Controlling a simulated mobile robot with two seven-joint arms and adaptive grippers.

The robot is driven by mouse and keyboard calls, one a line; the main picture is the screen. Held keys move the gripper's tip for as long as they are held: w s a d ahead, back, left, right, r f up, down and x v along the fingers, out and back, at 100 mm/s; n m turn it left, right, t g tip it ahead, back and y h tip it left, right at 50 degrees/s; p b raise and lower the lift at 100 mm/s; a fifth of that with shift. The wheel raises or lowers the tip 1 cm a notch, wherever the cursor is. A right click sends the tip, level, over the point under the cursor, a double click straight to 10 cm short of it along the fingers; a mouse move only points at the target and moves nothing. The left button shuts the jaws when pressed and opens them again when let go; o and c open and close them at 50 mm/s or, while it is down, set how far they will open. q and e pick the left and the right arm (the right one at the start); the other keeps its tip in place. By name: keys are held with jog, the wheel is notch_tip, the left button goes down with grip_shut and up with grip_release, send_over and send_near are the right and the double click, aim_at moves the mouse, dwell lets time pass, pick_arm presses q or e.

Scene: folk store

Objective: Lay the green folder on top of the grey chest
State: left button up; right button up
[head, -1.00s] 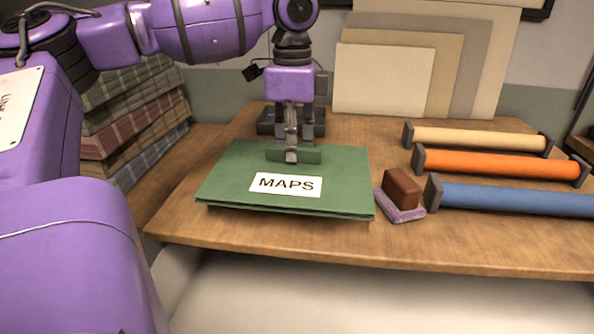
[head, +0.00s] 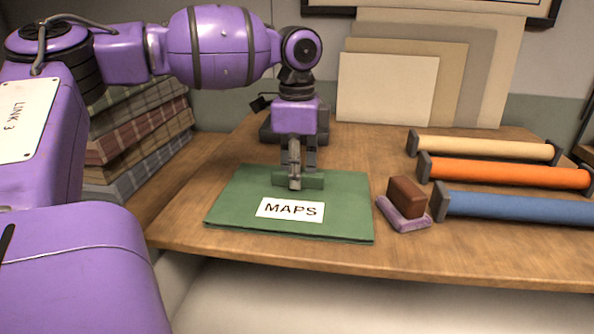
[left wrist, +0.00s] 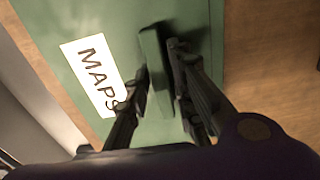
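The green folder (head: 345,215) with a white MAPS label lies flat, on or just above the wooden table near its front left. A raised green grip bar (head: 315,180) stands on its top. My left gripper (head: 297,180) points down over the folder with its fingers on either side of this bar. In the left wrist view the two fingertips close against the bar (left wrist: 152,75), with the label beside them. I cannot make out a grey chest in these views. My right gripper is not in view.
Right of the folder a brown block (head: 406,194) sits on a purple base. Cream, orange (head: 505,170) and blue (head: 515,204) rolls lie farther right. Boards (head: 387,88) lean on the back wall. Folded plaid cloths (head: 140,130) are stacked at left. The table's front edge is close.

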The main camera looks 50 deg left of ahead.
pick_arm(q)
jog(key=shift+o, duration=0.5)
notch_tip(320, 180, up, 12)
jog(key=p, duration=0.1)
jog(key=shift+r, duration=0.15)
jog(key=shift+d, duration=0.1)
dwell(0.5)
